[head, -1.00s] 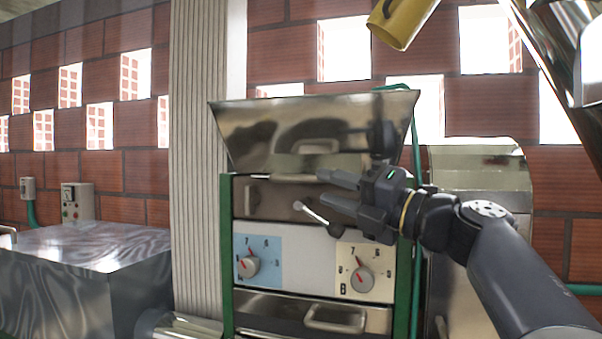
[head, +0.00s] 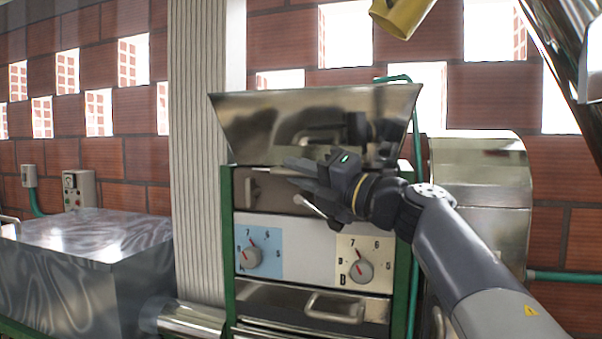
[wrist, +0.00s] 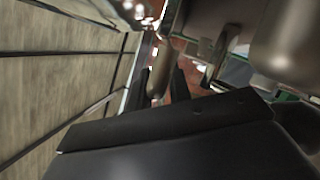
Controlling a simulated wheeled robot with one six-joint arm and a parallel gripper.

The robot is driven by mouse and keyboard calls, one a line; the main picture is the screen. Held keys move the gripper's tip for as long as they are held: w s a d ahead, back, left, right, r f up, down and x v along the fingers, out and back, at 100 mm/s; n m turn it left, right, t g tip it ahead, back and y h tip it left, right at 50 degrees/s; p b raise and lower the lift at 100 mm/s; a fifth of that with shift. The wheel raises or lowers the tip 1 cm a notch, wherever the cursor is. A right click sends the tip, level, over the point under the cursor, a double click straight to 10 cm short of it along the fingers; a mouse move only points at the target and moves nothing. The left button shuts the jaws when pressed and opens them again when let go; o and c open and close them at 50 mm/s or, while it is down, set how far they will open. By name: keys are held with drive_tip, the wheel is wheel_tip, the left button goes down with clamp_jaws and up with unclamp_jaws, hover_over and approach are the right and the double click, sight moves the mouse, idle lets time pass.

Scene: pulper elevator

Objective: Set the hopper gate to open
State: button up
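The steel hopper (head: 250,120) flares out above the green-framed machine. Below it is a dark steel front (head: 262,205) with a small upright handle (head: 254,188) at its left. A pale lever with a rounded end (head: 309,205) slants in front of this panel, partly hidden by my gripper. I cannot tell which of these works the gate.
Below are two dials, on a blue plate (head: 268,257) and a cream plate (head: 381,255), and a drawer handle (head: 336,307). A ribbed pillar (head: 197,150) and a metal box (head: 85,235) stand at left. A curved steel housing (head: 480,175) is at right. A yellow cylinder (head: 402,18) hangs above.

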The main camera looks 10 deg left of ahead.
clamp_jaws()
drive_tip(key=s, duration=0.6)
drive_tip(key=shift+a+b, duration=0.3)
drive_tip(key=shift+a, duration=0.15)
drive_tip(key=shift+o, duration=1.5)
unclamp_jaws()
drive_tip(key=shift+s, duration=0.25)
drive_tip(key=shift+o, duration=0.4)
drive_tip(key=shift+w, duration=0.1)
